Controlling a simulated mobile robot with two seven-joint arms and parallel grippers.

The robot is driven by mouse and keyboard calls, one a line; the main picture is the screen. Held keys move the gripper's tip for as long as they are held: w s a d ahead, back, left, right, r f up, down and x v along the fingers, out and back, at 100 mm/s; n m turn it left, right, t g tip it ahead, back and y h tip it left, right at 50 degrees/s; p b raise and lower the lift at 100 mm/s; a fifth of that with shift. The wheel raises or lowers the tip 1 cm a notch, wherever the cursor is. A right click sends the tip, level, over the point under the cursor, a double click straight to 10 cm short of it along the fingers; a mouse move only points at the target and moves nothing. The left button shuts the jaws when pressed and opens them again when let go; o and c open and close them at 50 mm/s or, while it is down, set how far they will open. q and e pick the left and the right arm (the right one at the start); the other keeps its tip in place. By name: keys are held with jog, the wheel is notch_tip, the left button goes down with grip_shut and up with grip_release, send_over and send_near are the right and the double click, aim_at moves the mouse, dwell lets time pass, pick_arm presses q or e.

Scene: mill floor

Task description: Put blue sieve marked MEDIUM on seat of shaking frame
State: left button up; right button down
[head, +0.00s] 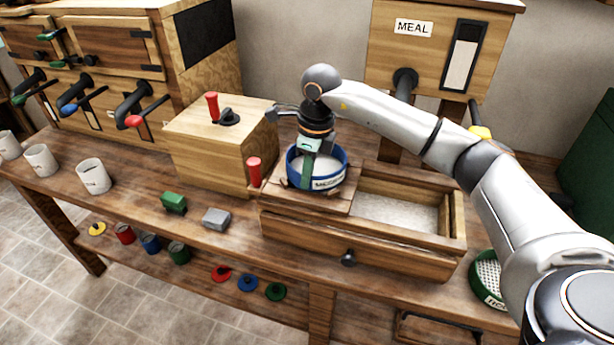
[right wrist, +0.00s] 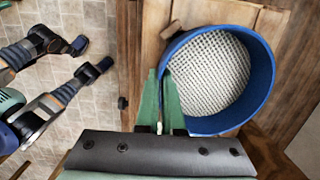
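The blue sieve (head: 333,181) with a white mesh bottom is upright over the wooden seat of the shaking frame (head: 338,204). Its front label is partly covered by my gripper. In the head view it looks set down between small wooden blocks; I cannot tell whether a slight gap is left under it. My right gripper (head: 307,170) points down at the sieve's near wall. In the right wrist view its green fingers (right wrist: 161,100) are close together on the rim of the sieve (right wrist: 263,75). My left gripper is not clearly in either view.
A drawer (head: 395,208) of pale meal lies right of the seat. A wooden box with red handles (head: 215,145) stands left. A green sieve (head: 487,275) is at the right. A green block (head: 174,202), a grey block (head: 216,218) and white cups (head: 93,176) stand on the bench.

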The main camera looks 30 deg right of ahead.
jog(key=shift+f, duration=0.35)
jog(key=shift+f, duration=0.2)
jog(key=c, duration=1.1)
grip_release()
jog(key=shift+o, duration=0.2)
